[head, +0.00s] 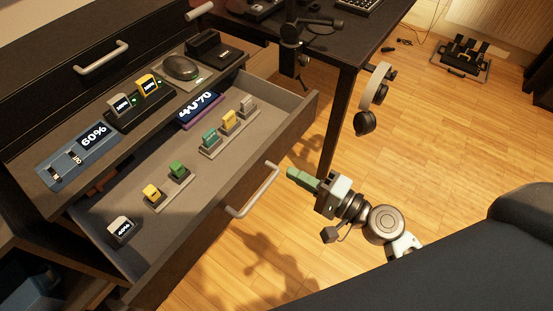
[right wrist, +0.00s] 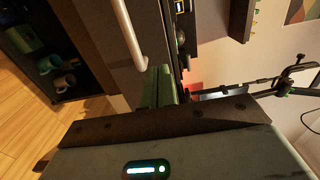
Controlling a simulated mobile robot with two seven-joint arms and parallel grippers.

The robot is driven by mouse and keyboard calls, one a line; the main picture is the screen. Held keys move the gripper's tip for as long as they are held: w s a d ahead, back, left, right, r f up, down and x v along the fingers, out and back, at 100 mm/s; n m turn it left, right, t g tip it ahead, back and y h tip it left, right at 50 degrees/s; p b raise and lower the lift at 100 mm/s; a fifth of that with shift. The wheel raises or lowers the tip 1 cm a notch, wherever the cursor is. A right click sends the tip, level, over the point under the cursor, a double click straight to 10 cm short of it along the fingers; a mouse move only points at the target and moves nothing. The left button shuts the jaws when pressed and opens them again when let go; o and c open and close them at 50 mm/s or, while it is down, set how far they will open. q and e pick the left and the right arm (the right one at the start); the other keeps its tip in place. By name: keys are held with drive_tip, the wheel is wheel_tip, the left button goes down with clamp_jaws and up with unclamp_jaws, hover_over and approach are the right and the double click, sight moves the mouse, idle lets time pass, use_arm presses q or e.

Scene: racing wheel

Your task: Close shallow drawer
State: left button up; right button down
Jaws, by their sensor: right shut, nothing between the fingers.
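The drawer (head: 195,205) is pulled out in the head view, its dark front facing the lower right. Its pale bar handle (head: 252,192) is on that front and also shows in the right wrist view (right wrist: 130,35). My right gripper (head: 291,174) is shut and empty, its green fingers just right of the handle's upper end. In the right wrist view the green fingers (right wrist: 160,85) are close beside the end of the handle. I cannot tell whether they touch it. My left gripper is not in view.
Several small coloured blocks (head: 177,169) on racks and a purple display (head: 199,108) lie in the drawer. A ledge above holds a blue 60% panel (head: 82,153) and a mouse (head: 181,68). A desk (head: 335,50) with hanging headphones (head: 374,97) stands beyond. Wooden floor (head: 445,140) is open at right.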

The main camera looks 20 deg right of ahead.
sight(264, 157)
drive_tip(key=x, duration=0.4)
drive_tip(key=shift+w+a+r+p, duration=0.1)
drive_tip(key=shift+w+p, duration=0.05)
drive_tip(key=shift+p, duration=0.25)
drive_tip(key=shift+x, duration=0.8)
